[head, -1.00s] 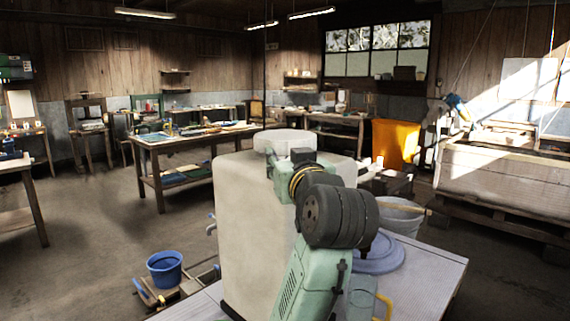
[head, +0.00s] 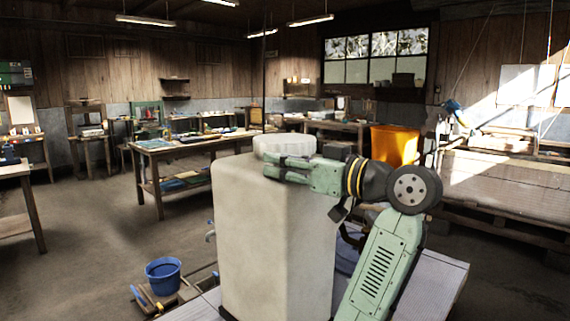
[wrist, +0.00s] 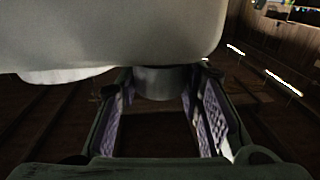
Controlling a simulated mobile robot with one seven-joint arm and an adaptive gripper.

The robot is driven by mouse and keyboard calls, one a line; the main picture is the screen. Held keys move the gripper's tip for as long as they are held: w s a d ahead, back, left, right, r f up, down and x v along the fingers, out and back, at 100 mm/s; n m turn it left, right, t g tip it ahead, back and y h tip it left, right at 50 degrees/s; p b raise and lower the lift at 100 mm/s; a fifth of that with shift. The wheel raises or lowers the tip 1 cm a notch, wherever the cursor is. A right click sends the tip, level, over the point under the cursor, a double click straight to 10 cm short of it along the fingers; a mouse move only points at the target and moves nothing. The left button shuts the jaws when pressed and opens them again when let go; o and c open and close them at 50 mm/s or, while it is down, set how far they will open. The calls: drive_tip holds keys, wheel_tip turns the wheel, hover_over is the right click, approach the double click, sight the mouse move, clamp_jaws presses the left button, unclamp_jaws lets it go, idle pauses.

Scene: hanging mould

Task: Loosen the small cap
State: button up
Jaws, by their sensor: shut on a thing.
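A tall off-white container (head: 262,235) stands in front of me with a wide pale lid (head: 284,146) on its top. My gripper (head: 276,168) reaches in from the right, level with the container's top. In the wrist view the container (wrist: 110,35) fills the upper part, seen upside down, and the wide lid (wrist: 65,75) shows at the left. The small cap (wrist: 160,82), a short grey cylinder, sits against the container between the fingers of my gripper (wrist: 162,92), which are shut on it. In the head view the small cap is hidden by the gripper.
The container stands on a pale grey bench top (head: 432,285). A blue bucket (head: 164,275) is at lower left. A wooden worktable (head: 170,150) and an orange bin (head: 394,145) stand behind. Open floor (head: 100,235) lies to the left.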

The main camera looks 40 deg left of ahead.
idle(0.4)
drive_tip(key=o, duration=1.2)
drive_tip(key=shift+c, duration=0.2)
drive_tip(key=d, duration=1.2)
drive_tip(key=shift+w, duration=0.2)
